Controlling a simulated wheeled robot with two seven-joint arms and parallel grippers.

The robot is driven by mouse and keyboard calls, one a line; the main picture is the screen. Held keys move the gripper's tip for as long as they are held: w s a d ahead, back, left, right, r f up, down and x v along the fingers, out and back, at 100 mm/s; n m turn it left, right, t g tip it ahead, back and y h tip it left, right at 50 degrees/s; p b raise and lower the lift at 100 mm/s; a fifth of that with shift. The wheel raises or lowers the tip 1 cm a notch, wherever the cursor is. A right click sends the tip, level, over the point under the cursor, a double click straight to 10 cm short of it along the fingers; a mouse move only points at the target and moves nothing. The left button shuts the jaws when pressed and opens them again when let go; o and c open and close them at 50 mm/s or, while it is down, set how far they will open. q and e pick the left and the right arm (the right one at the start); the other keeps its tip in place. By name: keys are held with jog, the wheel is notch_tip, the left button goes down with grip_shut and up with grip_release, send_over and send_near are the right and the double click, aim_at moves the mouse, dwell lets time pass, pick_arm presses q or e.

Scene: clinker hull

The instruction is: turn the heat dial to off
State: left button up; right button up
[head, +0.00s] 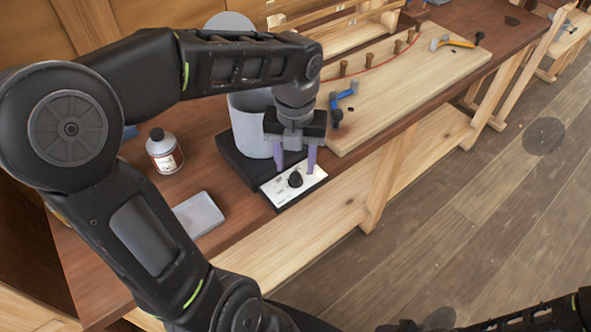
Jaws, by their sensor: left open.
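The heat dial (295,180) is a black round knob on a white front panel (284,194) with small printed marks. The panel is on the front of a black base (236,158) carrying a grey pot (245,122), partly hidden by my left arm. My left gripper (297,166) is open, pointing down, with its two purple fingers just above and behind the dial in the picture. I cannot tell whether a finger touches the dial. An arm part of mine shows at the bottom right, but my right gripper is not in view.
A white bottle with a dark cap (164,150) and a grey flat block (198,215) stand left of the heater. A pale board (420,85) with pegs, a blue clamp (343,100) and an orange-handled tool (457,43) lies right. The bench's front edge is close to the panel.

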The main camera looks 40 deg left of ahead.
aim_at(295, 176)
pick_arm(q)
jog(key=shift+f, duration=1.85)
grip_shut()
